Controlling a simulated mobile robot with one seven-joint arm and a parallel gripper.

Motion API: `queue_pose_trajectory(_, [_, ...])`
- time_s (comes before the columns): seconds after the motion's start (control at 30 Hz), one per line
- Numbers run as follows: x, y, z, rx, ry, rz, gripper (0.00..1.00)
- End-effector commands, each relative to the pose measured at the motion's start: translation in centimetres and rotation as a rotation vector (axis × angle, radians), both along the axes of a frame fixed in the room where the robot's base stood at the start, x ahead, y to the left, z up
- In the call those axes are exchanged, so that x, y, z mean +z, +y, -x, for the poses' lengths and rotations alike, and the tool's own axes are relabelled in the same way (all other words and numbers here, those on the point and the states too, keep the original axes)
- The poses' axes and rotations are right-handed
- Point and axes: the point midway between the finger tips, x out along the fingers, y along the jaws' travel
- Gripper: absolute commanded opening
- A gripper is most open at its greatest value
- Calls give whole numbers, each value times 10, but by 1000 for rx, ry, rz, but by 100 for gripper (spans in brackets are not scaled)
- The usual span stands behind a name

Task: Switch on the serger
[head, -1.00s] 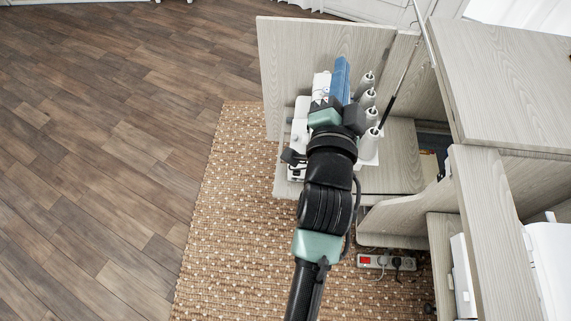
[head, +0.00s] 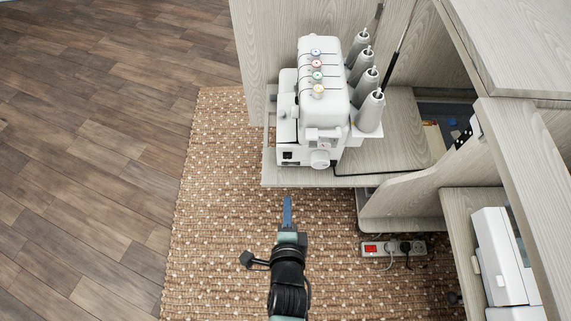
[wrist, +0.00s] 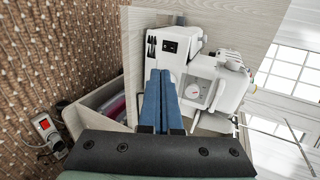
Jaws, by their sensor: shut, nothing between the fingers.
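The white serger (head: 325,90) stands upright on the cabinet's pull-out shelf (head: 390,160), with several coloured dials on its top. The serger also shows in the wrist view (wrist: 215,85), with the black switch panel (wrist: 170,46) beyond my fingertips. My gripper (head: 287,199) is shut and empty, its blue fingers pointing at the serger. It is in front of the shelf edge, apart from the serger. The wrist view shows the fingers (wrist: 164,73) together.
Several thread cones (head: 370,112) stand right of the serger. A power strip (head: 392,248) with a red switch and plugs lies on the woven rug (head: 225,220) below the shelf. A white machine (head: 500,260) is in the cabinet at right. Open rug and floor lie to the left.

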Motion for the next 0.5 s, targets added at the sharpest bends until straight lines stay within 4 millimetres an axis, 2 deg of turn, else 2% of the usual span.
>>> queue_pose_trajectory(0.27, [-4, 0, -10, 1, -4, 2, 0])
queue_pose_trajectory(0.5, [-24, -1, -49, 0, -4, 3, 0])
